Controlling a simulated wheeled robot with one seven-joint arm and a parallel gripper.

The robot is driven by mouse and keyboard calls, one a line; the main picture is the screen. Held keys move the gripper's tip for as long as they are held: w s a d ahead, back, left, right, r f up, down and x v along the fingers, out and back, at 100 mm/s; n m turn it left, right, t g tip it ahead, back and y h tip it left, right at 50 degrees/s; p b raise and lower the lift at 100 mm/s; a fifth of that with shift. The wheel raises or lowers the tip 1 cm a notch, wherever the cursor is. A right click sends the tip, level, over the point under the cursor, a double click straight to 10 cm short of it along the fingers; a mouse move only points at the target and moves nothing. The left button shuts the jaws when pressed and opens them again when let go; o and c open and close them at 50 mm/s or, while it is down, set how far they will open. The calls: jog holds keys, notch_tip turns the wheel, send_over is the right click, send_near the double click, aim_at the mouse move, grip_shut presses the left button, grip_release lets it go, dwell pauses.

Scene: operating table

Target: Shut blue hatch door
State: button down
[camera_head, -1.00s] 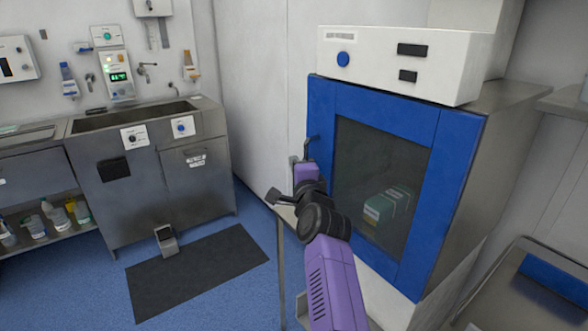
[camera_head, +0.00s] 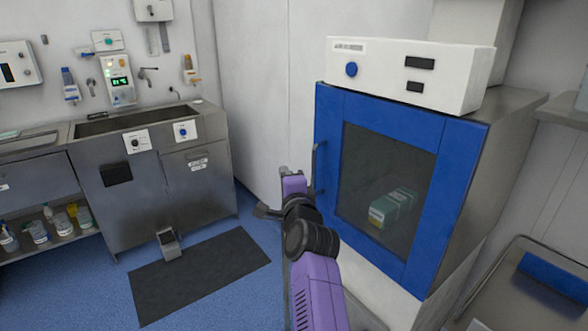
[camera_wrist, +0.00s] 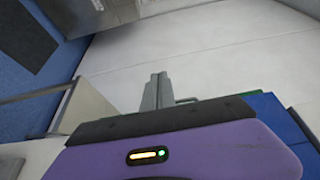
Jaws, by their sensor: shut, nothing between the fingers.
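The blue hatch door (camera_head: 388,111) is on the front of a steel cabinet at the right. It has a dark window, and a grey handle (camera_head: 319,168) on its left edge. It looks flush with the cabinet; I cannot tell whether a small gap remains. In the wrist view, part of the blue door (camera_wrist: 268,118) shows at the lower right. My gripper (camera_wrist: 156,88) is shut and empty there, with a thin handle-like bar just right of its fingers; contact is unclear. In the head view, my purple wrist is left of the handle, and the fingertips are hard to make out.
A green-and-white box (camera_head: 390,208) shows through the window. A white control unit (camera_head: 450,75) sits on the cabinet. A steel sink unit (camera_head: 205,180) stands at the left, with a dark mat (camera_head: 200,277) on the blue floor. A steel tray table (camera_head: 500,300) is at the lower right.

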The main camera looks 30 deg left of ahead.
jog(key=s+a+p, duration=0.1)
jog(key=s+a, duration=0.1)
jog(key=s, duration=0.5)
jog(key=shift+s+a, duration=0.35)
jog(key=shift+a, duration=0.05)
jog(key=shift+f, duration=0.1)
